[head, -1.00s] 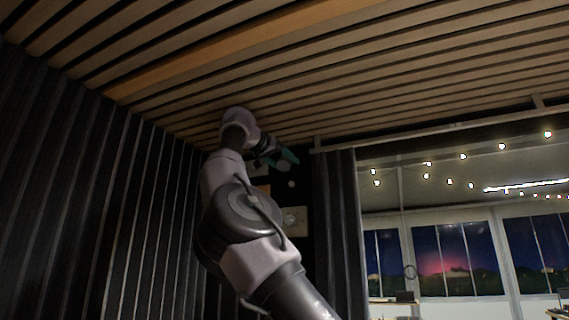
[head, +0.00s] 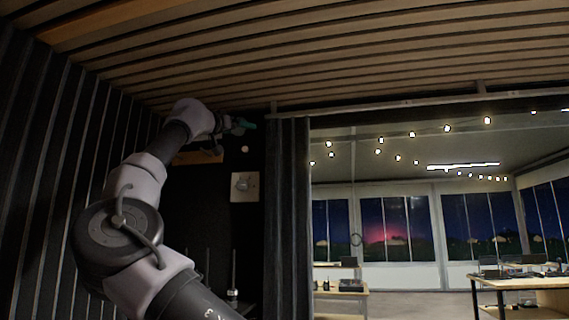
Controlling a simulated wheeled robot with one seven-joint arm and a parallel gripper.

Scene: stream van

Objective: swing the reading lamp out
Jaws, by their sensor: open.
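My arm reaches up from the bottom in the head view. My gripper (head: 246,125) is at its far end, small, with greenish fingers pointing right; it is open. It is high up, close under the slatted ceiling and in front of the dark back wall. A pale square plate with a round knob-like part (head: 244,186) is on the dark wall below my gripper. I cannot make out a reading lamp for certain.
A dark curtain (head: 288,220) hangs right of the plate. Slatted panels (head: 45,190) line the left side, and the wooden ceiling (head: 330,60) is close above. Beyond the curtain is a lit room with string lights, windows, and desks (head: 525,283).

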